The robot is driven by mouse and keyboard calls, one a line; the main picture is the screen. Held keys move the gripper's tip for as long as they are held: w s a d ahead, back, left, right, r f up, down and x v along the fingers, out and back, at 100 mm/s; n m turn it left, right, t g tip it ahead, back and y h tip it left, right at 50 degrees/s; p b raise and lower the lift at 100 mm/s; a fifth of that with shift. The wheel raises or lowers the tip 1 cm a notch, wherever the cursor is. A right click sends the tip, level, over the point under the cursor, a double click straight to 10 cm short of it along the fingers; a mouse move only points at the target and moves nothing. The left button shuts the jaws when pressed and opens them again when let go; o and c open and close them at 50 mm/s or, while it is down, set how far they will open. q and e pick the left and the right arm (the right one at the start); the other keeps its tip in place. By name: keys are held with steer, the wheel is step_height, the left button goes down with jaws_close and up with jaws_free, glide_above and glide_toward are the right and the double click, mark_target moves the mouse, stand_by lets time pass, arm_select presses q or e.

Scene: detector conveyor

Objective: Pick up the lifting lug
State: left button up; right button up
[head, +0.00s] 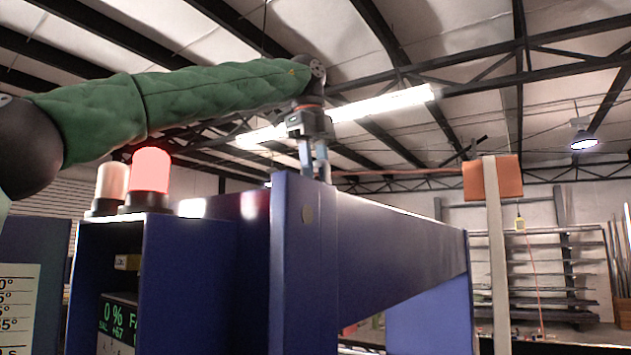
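My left gripper (314,165) points down at the top edge of the blue detector housing (305,260), with its arm coming in from the left. Its two fingers are apart with a narrow gap between them. The fingertips reach down to or behind the top edge, so I cannot see whether anything is between them. I cannot make out the lifting lug; the housing or the fingers may hide it. My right gripper is not in view.
A red lit beacon (150,175) and a pale beacon (112,182) stand on the housing's left part, above a display (118,318). A post with an orange block (492,178) stands at the right. Shelving (548,270) is farther back. The space above the housing is open.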

arm_select(q)
jaws_close()
steer(key=shift+r, duration=0.15)
